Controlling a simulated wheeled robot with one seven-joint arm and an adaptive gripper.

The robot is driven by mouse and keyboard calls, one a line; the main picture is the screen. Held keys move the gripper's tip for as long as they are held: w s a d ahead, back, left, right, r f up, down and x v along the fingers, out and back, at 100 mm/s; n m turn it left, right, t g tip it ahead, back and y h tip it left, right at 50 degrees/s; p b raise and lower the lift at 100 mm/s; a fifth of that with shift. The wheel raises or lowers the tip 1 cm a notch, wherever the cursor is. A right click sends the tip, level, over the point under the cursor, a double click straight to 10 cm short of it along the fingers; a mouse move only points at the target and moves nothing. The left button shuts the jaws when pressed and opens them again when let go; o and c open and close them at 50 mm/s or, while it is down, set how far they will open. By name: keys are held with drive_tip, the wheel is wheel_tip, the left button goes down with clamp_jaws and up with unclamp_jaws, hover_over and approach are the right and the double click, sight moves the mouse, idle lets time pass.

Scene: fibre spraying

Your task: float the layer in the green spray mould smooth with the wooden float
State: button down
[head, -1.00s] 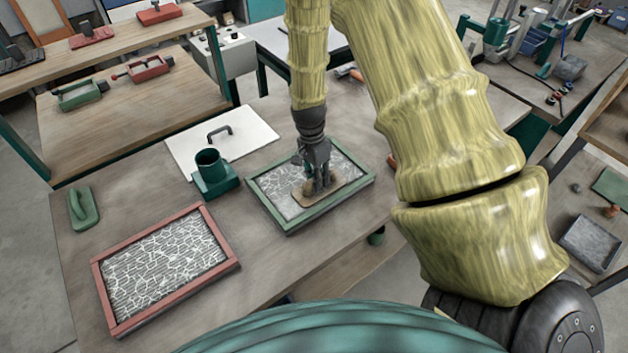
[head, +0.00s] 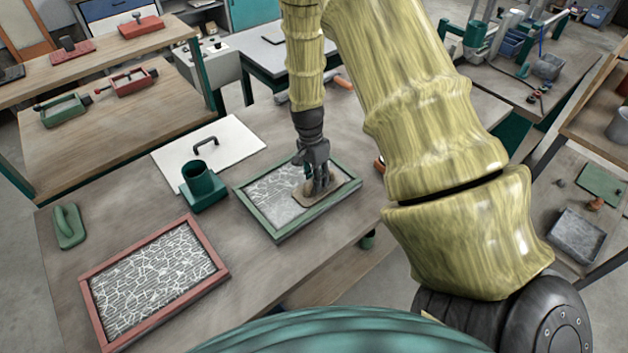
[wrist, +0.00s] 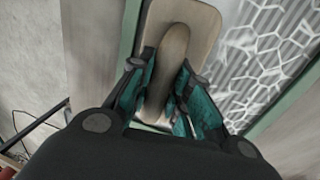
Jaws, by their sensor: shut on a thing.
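The green spray mould (head: 256,224) lies on the workbench, with a grey layer (head: 272,192) inside it. White web-like lines cover the layer's left part, while a patch beside the float looks plainer grey. The wooden float (head: 343,193) rests over the right part of the layer, close to the rim. My gripper (head: 319,187) is shut on its handle from above. In the wrist view, the fingers of my gripper (wrist: 163,84) straddle the wooden handle (wrist: 168,55). The float's plate (wrist: 204,22) lies between the green rim and the web-lined layer. The float's underside is hidden.
A red-framed mould (head: 92,312) with a webbed layer lies at the front left. A green cup on a block (head: 203,190), a white board with a handle (head: 236,146) and a green float-like tool (head: 69,227) are also on the bench. Bare bench (head: 120,195) lies between them.

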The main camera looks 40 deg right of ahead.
drive_tip(key=shift+w+d+f, duration=0.1)
drive_tip(key=shift+d, duration=0.8)
drive_tip(key=shift+a, duration=1)
drive_tip(key=shift+s+a+p, duration=0.15)
drive_tip(key=shift+a+p, duration=0.1)
drive_tip(key=shift+a, duration=1.35)
drive_tip(key=shift+s+a+p, duration=0.2)
drive_tip(key=shift+a+p, duration=0.1)
drive_tip(key=shift+a, duration=1.35)
drive_tip(key=shift+s+a+p, duration=0.15)
drive_tip(key=shift+a+p, duration=0.1)
drive_tip(key=shift+a, duration=1.35)
drive_tip(key=shift+r+p, duration=0.8)
drive_tip(key=shift+r, duration=0.3)
wheel_tip(320, 180, up, 5)
drive_tip(key=shift+f, duration=0.1)
drive_tip(key=shift+d, duration=0.1)
